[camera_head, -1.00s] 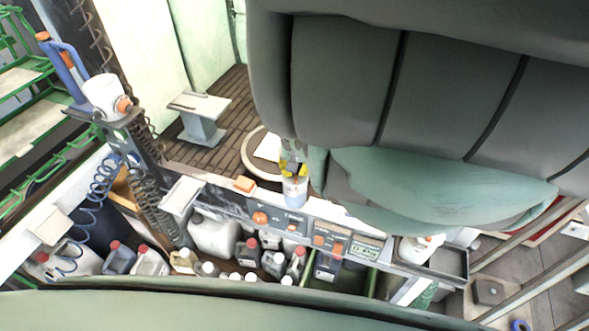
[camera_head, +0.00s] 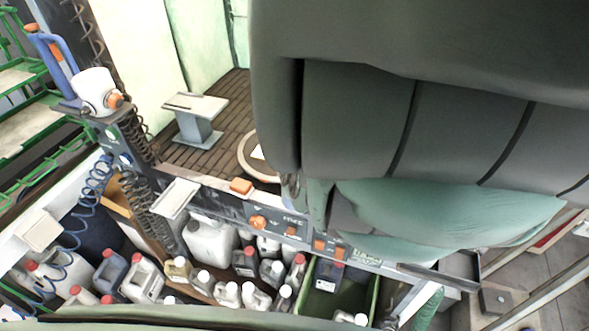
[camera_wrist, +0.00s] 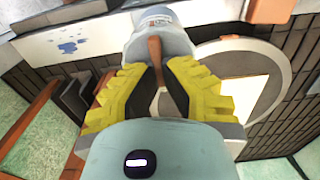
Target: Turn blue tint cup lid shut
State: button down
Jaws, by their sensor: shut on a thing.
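In the wrist view, the blue tint cup (camera_wrist: 160,15) is pale blue-grey with small print on its side. Its lid (camera_wrist: 175,44) faces me, and a narrow brown bar (camera_wrist: 155,50) stands out from it. My gripper (camera_wrist: 156,72) has yellow ribbed fingers, one on either side of the bar, and is shut on the lid by this bar. The fingers hide part of the lid's near edge, so I cannot tell how tightly it sits. In the head view, my arm hides the fingers and the cup.
The wrist view shows a white shelf with a blue stain (camera_wrist: 70,45) and a round disc (camera_wrist: 275,75) beside the cup. In the head view, an orange block (camera_head: 241,186) sits on the bench edge. Several jugs (camera_head: 210,240) stand below, and a white cup (camera_head: 95,90) stands left.

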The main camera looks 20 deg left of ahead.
jog(key=shift+f, duration=0.1)
jog(key=c, duration=1.1)
grip_release()
jog(key=shift+o, duration=0.2)
notch_tip(320, 180, up, 6)
jog(key=shift+r, duration=0.15)
jog(key=shift+s+r, duration=0.1)
jog(key=shift+r, duration=2.8)
